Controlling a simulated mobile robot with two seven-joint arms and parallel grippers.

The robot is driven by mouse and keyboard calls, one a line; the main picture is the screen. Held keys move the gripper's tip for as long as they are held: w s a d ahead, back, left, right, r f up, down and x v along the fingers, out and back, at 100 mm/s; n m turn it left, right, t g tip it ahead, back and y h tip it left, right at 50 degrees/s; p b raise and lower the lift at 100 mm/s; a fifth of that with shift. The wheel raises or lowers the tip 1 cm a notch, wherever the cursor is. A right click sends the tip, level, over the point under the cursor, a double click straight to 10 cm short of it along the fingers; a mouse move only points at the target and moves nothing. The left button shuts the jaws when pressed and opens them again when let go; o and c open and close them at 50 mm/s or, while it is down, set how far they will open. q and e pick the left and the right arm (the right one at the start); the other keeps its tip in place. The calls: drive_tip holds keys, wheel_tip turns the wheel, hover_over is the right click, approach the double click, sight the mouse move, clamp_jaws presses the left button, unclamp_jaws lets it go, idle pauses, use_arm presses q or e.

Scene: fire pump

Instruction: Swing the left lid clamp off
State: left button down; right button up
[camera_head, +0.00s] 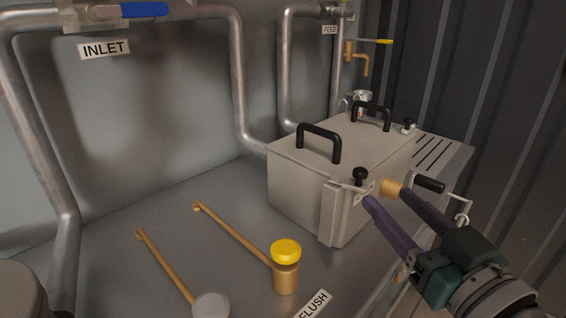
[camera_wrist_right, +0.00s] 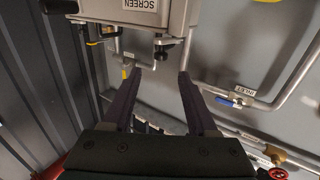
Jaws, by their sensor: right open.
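A grey metal box with a flat lid (camera_head: 345,148) stands on the bench. The left lid clamp, with a black knob (camera_head: 360,175), is at the lid's near corner; a second clamp with a black knob (camera_head: 408,126) is on the far right edge. My right gripper (camera_head: 380,194) is open, its two purple fingers pointing at the box's near corner, just below and right of the near knob. Whether a finger touches the clamp is unclear. In the right wrist view the fingers (camera_wrist_right: 158,82) are apart and nothing shows between them. My left gripper is not in view.
A brass fitting (camera_head: 390,188) and black handle (camera_head: 430,185) sit close to the fingertips. Two black lid handles (camera_head: 320,138) stand up from the lid. Pipes line the wall.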

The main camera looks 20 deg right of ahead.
sight(361, 170)
drive_tip(key=w, duration=0.6)
drive_tip(key=w+d+b, duration=0.1)
drive_tip(key=w, duration=0.2)
drive_tip(key=shift+w+r, duration=0.1)
drive_tip(key=shift+w, duration=0.05)
clamp_jaws()
idle(0.3)
